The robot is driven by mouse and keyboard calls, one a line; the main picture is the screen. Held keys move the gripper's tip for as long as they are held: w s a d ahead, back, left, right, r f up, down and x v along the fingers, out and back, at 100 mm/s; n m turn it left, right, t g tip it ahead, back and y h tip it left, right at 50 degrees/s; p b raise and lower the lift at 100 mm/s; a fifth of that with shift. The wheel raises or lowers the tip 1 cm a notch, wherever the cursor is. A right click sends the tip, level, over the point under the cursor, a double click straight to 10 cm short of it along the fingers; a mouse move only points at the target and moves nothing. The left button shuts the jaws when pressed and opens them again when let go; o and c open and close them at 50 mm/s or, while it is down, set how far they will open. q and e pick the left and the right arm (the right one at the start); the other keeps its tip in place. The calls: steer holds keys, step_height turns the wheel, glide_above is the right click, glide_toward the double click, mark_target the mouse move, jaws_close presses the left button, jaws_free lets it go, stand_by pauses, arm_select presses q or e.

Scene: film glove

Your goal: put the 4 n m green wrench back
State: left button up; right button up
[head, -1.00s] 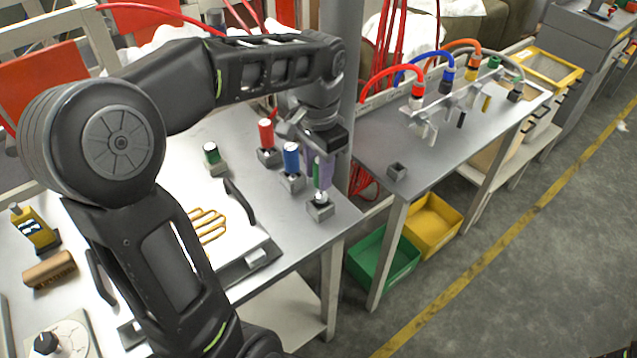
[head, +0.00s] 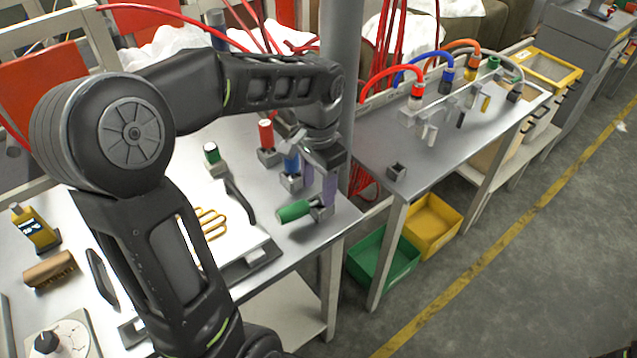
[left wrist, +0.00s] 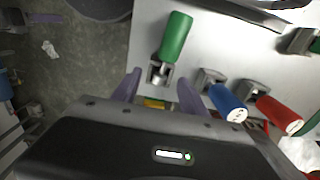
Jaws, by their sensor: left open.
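My left gripper (head: 320,188) is open at this holder. In the left wrist view, its two purple fingers (left wrist: 160,90) stand apart on either side of the holder, with nothing between them but the holder area. The wrench handle lies beyond the fingertips. My right gripper is not in view.
A blue wrench (head: 291,162) and a red wrench (head: 266,135) stand in holders close by. Another green-handled tool (head: 212,153) stands farther left. A white board (head: 215,245) with a black handle lies in front. A grey post (head: 341,100) rises behind my gripper.

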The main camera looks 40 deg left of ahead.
mark_target(319, 200)
arm_select(q)
steer(key=shift+w+a, duration=0.1)
steer(key=shift+w, duration=0.05)
steer(key=shift+r, duration=0.25)
step_height(319, 200, up, 12)
steer(key=p, duration=0.2)
steer(key=shift+f, duration=0.15)
stand_by(0.7)
